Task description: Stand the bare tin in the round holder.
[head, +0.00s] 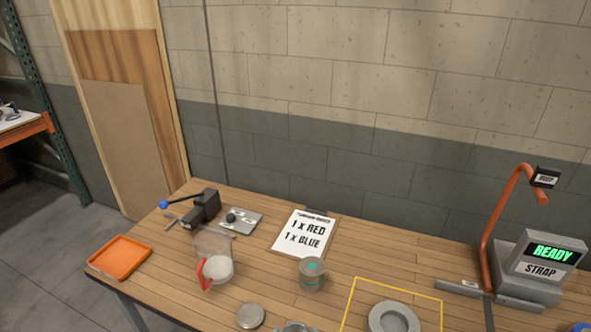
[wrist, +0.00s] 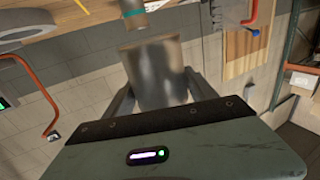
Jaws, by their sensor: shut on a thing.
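My gripper (wrist: 157,82) is shut on a bare grey metal tin (wrist: 153,68), with one finger on each side of it in the wrist view. In the head view a round metal shape (head: 295,327) at the bottom edge looks like the top of this tin, mostly cut off. The round holder (head: 375,319) is a thick grey ring on the table, right of that shape, inside a yellow outline. It also shows at the top left of the wrist view (wrist: 52,36), apart from the held tin. The holder's middle looks empty.
A tin with a teal band (head: 312,283) stands left of the holder. A flat metal lid (head: 250,316), a clear jug (head: 217,268) with a red handle, an orange tray (head: 121,257) and a clipboard (head: 304,234) lie further left.

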